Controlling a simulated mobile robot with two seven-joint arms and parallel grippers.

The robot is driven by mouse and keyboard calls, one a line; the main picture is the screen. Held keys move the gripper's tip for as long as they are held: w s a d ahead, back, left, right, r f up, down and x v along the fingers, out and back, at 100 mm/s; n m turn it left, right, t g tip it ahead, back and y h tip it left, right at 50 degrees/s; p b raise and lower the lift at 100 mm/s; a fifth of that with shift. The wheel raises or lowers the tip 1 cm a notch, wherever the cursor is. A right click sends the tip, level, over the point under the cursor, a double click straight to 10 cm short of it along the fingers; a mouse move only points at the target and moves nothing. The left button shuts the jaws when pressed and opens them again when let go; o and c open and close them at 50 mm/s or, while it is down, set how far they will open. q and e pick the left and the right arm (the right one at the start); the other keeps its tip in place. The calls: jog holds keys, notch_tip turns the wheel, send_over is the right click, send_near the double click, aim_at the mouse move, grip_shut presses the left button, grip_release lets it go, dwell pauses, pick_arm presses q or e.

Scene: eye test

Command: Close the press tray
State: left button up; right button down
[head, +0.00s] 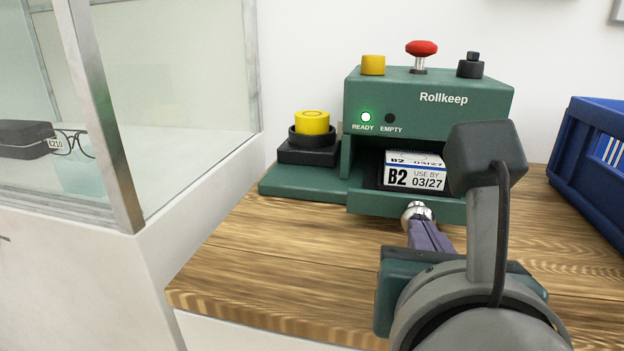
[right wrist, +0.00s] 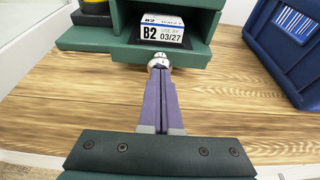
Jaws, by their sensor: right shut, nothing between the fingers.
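The green press (head: 420,105), marked Rollkeep, stands on the wooden table, with its READY light lit green. Its tray (head: 370,201) shows below the opening, its front standing out toward me, and holds a white and blue box (head: 412,171) marked B2, 03/27. The tray front also shows in the right wrist view (right wrist: 205,58). My right gripper (head: 420,222) is shut and empty, its fingertips at the round metal knob (head: 417,211) on the tray front. In the right wrist view the fingers (right wrist: 160,72) meet just below the knob; I cannot tell if they touch. My left gripper is not in view.
A yellow button (head: 312,122) on a black base stands left of the press. A blue crate (head: 590,170) stands at the right. A glass case (head: 190,110) with glasses and a dark case inside is at the left. The wooden tabletop (head: 260,270) in front is clear.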

aim_at(419, 199)
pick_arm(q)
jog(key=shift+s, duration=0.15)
pick_arm(e)
jog(key=shift+s, duration=0.1)
jog(key=w, duration=0.2)
jog(key=w+d, duration=0.1)
jog(key=w, duration=0.1)
jog(key=w+d, duration=0.1)
jog(key=w, duration=0.2)
jog(key=shift+p, duration=0.35)
jog(key=shift+s+f, duration=0.15)
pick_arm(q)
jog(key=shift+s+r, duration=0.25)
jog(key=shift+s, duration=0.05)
